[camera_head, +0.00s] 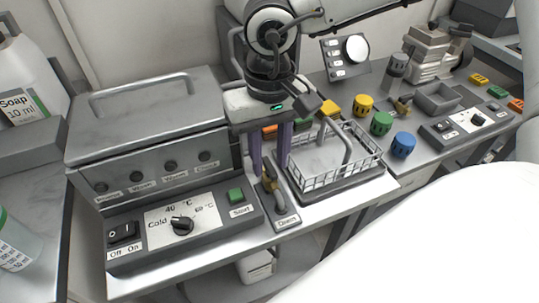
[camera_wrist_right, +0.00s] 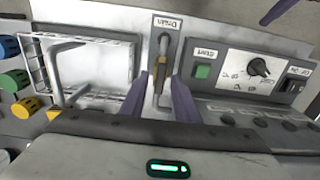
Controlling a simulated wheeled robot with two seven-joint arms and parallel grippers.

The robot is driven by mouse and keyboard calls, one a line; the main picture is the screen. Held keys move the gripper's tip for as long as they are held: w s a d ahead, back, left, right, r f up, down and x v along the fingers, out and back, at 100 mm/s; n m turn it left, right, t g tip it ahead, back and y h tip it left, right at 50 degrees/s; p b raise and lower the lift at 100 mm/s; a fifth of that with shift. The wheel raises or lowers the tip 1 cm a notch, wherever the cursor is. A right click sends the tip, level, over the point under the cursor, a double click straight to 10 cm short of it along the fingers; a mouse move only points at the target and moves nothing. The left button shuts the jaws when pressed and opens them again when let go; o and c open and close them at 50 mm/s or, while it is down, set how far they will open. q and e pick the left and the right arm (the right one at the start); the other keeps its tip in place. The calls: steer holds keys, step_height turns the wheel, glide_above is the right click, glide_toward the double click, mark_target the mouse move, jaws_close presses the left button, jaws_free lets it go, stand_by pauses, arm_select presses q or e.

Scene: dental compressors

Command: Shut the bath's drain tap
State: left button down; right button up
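The drain tap (camera_head: 268,182) is a small brass valve with a grey pipe. It stands on a narrow plate labelled Drain (camera_head: 287,220), right of the ultrasonic-style bath (camera_head: 150,120). In the right wrist view the tap (camera_wrist_right: 162,72) is between the two purple fingers. My right gripper (camera_head: 270,152) points down over the tap with its fingers apart, one on each side; I cannot tell if either touches it. The tap's lever is partly hidden, so its setting is unclear. A purple piece at the top of the right wrist view looks like a finger of my left gripper (camera_wrist_right: 279,10).
A wire basket (camera_head: 345,175) on a tray stands close right of the tap. The control panel with a dial (camera_head: 182,224) and green Start button (camera_head: 236,195) is to the left. Yellow, green and blue knobbed pots (camera_head: 403,145) stand farther right.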

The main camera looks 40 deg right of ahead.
jaws_close()
